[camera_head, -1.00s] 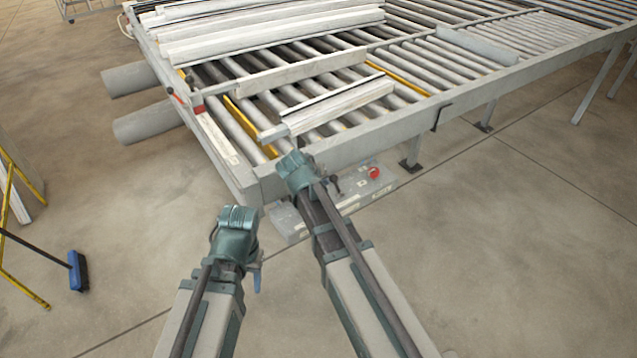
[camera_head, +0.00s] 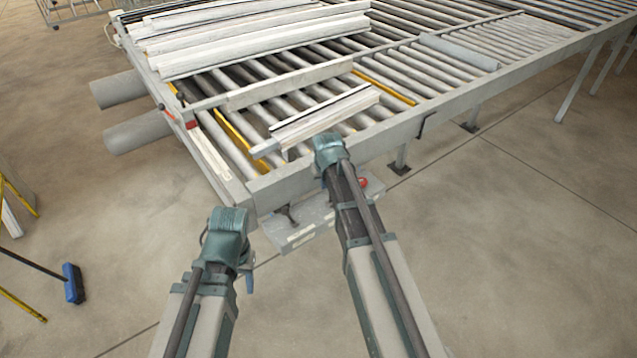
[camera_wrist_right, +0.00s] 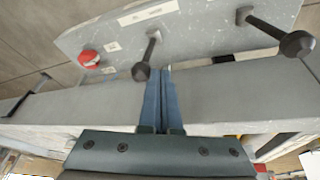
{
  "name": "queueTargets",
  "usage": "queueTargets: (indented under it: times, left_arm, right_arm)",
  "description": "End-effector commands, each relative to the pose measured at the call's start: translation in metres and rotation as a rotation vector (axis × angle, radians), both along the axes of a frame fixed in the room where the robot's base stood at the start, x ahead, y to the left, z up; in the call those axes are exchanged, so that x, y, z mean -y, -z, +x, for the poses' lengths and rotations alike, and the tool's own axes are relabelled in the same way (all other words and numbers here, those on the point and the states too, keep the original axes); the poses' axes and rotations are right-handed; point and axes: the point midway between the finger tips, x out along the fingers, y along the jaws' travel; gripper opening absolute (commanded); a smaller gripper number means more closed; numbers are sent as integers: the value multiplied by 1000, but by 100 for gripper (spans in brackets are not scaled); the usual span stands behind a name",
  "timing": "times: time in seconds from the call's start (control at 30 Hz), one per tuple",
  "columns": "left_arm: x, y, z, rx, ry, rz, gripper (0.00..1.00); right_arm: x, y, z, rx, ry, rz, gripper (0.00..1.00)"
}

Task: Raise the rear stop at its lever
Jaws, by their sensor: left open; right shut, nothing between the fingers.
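A grey control panel (camera_head: 305,236) sits low under the near corner of the roller bench. One dark lever (camera_head: 290,214) shows on it, with a red button (camera_head: 364,183) to its right. In the right wrist view two black-knobbed levers stick out, a middle one (camera_wrist_right: 148,54) and a right one (camera_wrist_right: 280,36). I cannot tell which works the rear stop. My right gripper (camera_head: 328,148) is shut and empty; its blue fingertips (camera_wrist_right: 166,72) are just right of the middle lever's knob, contact unclear. My left gripper (camera_head: 228,224) is open, low left of the panel.
The bench's side beam (camera_head: 335,160) runs close by my right gripper. White profiles (camera_head: 325,115) lie on the rollers, and more are stacked at the back (camera_head: 250,40). A blue brush (camera_head: 73,283) is on the floor at left. Floor in front is clear.

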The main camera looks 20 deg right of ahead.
Motion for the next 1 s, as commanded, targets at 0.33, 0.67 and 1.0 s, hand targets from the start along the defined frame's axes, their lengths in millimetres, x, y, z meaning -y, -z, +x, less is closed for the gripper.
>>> queueTargets:
  times: [0.33, 0.67, 1.0]
  left_arm:
    - [0, -7, 0, 0, 0, 0, 50]
    - [0, -7, 0, 0, 0, 0, 50]
    - [0, -7, 0, 0, 0, 0, 50]
  right_arm:
    - [23, -2, 9, -55, 0, 158, 0]
    - [31, -2, 12, -55, 0, 158, 0]
    - [33, -2, 13, -53, 1, 153, 0]
